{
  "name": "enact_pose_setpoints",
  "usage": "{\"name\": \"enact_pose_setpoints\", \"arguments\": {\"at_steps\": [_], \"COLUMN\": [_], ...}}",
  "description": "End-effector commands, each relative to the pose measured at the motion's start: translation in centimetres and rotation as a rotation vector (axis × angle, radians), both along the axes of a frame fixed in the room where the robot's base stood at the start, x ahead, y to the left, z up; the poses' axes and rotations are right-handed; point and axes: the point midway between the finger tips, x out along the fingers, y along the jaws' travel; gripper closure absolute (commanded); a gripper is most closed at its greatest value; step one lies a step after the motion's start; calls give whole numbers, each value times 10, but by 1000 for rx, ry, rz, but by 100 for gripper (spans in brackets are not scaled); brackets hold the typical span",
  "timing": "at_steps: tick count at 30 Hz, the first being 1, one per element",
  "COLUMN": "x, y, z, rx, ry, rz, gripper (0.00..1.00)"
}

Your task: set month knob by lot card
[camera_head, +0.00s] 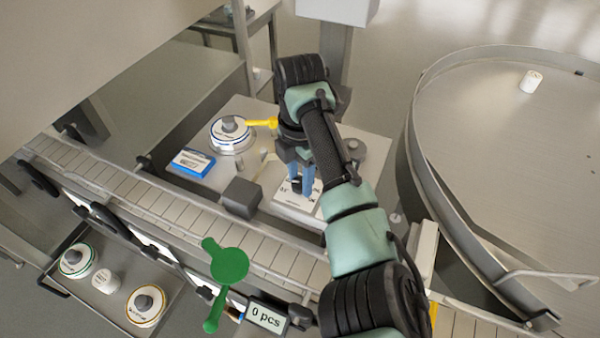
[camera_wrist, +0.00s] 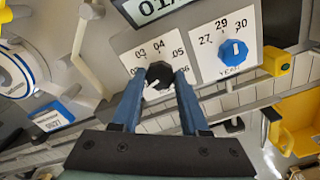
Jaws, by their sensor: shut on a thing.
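My gripper (camera_head: 302,188) reaches down over the white dial panel (camera_head: 290,208). In the wrist view my gripper's blue fingers (camera_wrist: 160,84) are closed on the black month knob (camera_wrist: 160,72), one on each side. Numbers around it read 03, 04, 05 and 06, with others partly hidden by the fingers. The knob carries a white mark; its exact heading is hard to tell. The blue year knob (camera_wrist: 232,54) sits beside it on a plate with 27, 29 and 30. A blue-edged card (camera_head: 192,163), perhaps the lot card, lies left on the bench; it also shows in the wrist view (camera_wrist: 54,116), its print too small to read surely.
A round white-lidded container (camera_head: 231,134) and a yellow handle (camera_head: 262,123) are near my wrist. A grey block (camera_head: 240,198) stands left of the panel. A conveyor (camera_head: 175,205) runs in front. A large round table (camera_head: 500,130) stands at right.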

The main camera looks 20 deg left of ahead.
Motion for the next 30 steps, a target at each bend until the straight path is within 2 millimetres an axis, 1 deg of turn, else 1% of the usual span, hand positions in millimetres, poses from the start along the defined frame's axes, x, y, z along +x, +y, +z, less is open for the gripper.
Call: {"name": "enact_pose_setpoints", "arguments": {"at_steps": [1,5,30], "x": [-1,-1,0], "y": [0,1,0], "z": [3,4,3], "rx": [2,2,-1], "ry": [3,2,1], "rz": [-34,-142,-940], "gripper": [100,100,100]}}
